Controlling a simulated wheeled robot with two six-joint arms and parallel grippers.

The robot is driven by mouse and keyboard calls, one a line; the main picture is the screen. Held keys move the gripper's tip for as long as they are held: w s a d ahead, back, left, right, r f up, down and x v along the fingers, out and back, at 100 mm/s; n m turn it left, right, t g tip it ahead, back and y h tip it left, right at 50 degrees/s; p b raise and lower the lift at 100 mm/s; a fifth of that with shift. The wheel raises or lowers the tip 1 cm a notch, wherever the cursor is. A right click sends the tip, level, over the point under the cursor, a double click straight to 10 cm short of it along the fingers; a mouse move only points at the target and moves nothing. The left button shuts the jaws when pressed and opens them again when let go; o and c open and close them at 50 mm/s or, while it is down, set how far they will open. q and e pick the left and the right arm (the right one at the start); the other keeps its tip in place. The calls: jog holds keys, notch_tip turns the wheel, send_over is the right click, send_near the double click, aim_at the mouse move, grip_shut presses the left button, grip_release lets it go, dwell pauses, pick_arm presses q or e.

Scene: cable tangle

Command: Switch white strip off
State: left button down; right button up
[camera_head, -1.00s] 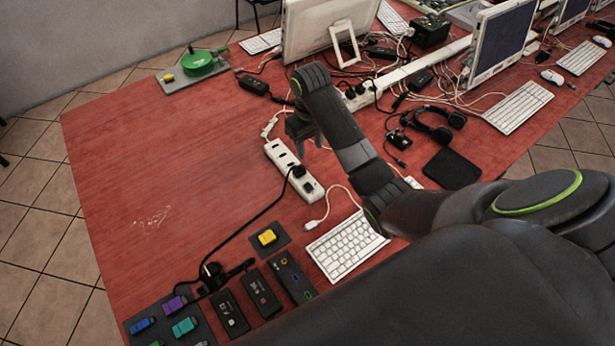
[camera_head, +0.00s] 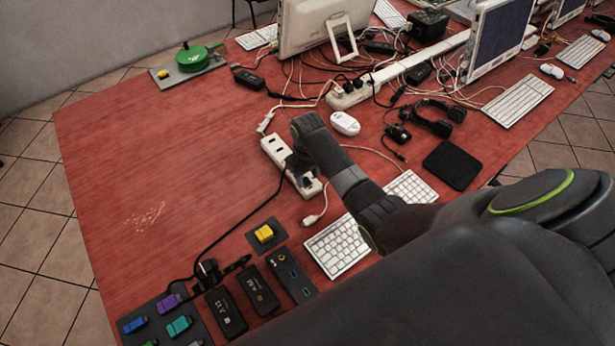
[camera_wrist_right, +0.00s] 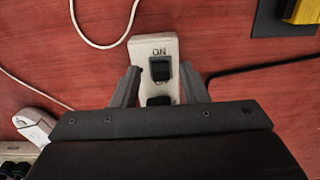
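The white power strip (camera_head: 273,146) lies on the red table in the head view, its near end under my right gripper (camera_head: 304,179). In the right wrist view, the strip's end (camera_wrist_right: 147,50) shows a black rocker switch (camera_wrist_right: 160,68) with "ON" printed above it. Lettering below the switch is mostly hidden. A black plug or socket part (camera_wrist_right: 159,101) sits just below it. My right gripper (camera_wrist_right: 158,76) is open, with one finger on each side of the strip. Whether the fingers touch it I cannot tell. My left gripper is out of view.
A white keyboard (camera_head: 340,246) lies just in front of my right arm. A black cable (camera_head: 252,215) runs from the strip toward several black boxes and a yellow block (camera_head: 264,233). A white mouse (camera_head: 345,124) lies behind the arm.

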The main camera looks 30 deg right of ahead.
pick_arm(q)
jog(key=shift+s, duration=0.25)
pick_arm(e)
jog(key=shift+f, duration=0.6)
grip_shut()
